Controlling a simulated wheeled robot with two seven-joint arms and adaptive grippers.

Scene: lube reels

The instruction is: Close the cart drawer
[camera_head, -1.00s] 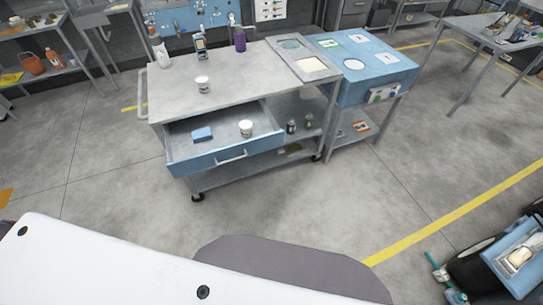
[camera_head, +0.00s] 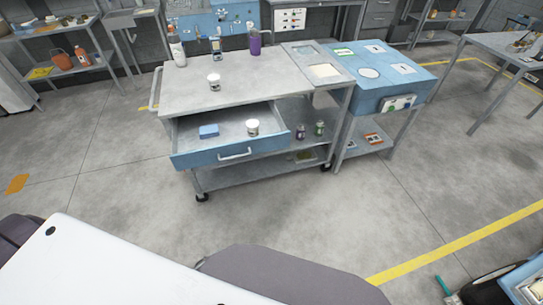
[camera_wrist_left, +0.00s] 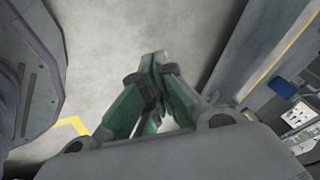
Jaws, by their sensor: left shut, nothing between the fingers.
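The cart drawer (camera_head: 200,158) has a blue front with a pale bar handle (camera_head: 235,153) and stands pulled out of the grey cart (camera_head: 240,82). Inside it lie a blue block (camera_head: 209,131) and a white tub (camera_head: 253,127). In the left wrist view my left gripper (camera_wrist_left: 159,60) has its green fingers together and empty, above bare floor. It does not touch the drawer. Neither gripper shows in the head view, and my right gripper is out of view.
A white jar (camera_head: 214,82), a spray bottle (camera_head: 177,50) and a purple bottle (camera_head: 255,43) stand on the cart top. A blue-topped table (camera_head: 378,85) adjoins the cart's right. The floor (camera_head: 130,190) before the drawer is clear.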

